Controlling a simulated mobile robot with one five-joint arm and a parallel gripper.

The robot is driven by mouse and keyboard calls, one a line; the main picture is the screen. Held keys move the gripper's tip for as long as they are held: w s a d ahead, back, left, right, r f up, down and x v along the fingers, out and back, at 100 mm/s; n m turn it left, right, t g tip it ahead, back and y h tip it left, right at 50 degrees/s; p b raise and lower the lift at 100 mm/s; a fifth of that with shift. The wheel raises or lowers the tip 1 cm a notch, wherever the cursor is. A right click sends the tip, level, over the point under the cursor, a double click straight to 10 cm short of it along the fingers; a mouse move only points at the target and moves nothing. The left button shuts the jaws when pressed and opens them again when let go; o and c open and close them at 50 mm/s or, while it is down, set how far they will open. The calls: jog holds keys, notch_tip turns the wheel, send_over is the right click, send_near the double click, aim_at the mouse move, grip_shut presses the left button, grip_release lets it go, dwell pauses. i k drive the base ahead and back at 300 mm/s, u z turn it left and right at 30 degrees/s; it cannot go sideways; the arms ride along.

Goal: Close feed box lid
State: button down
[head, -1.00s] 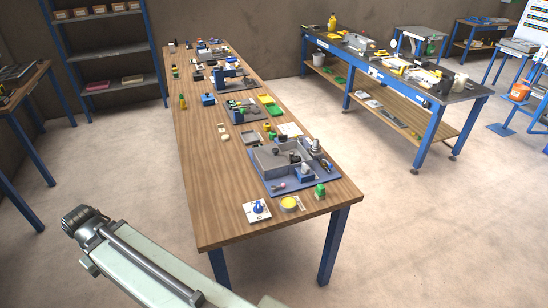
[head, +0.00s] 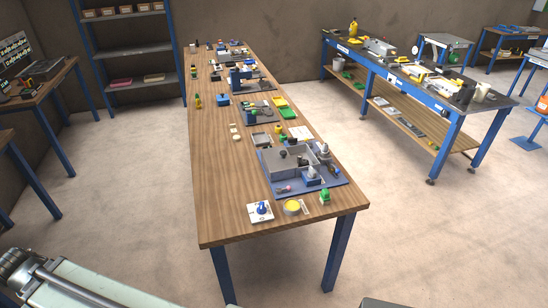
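A grey box-shaped unit (head: 286,160) stands on a blue-grey base plate (head: 335,186) near the front end of the long wooden table. It looks like the mixer with its feed box, but the lid is too small to tell apart or to judge open or shut. Dark and light round parts sit on and beside it. My arm shows only as a pale link at the lower left. My gripper is not in view.
The long wooden table (head: 222,190) also holds a white plate with a blue knob (head: 261,211), a yellow round dish (head: 292,207) and a green piece (head: 325,196). A blue-framed bench (head: 440,95) stands right, shelves (head: 130,50) behind. The floor between is clear.

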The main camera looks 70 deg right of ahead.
aim_at(277, 159)
jog(key=i, duration=1)
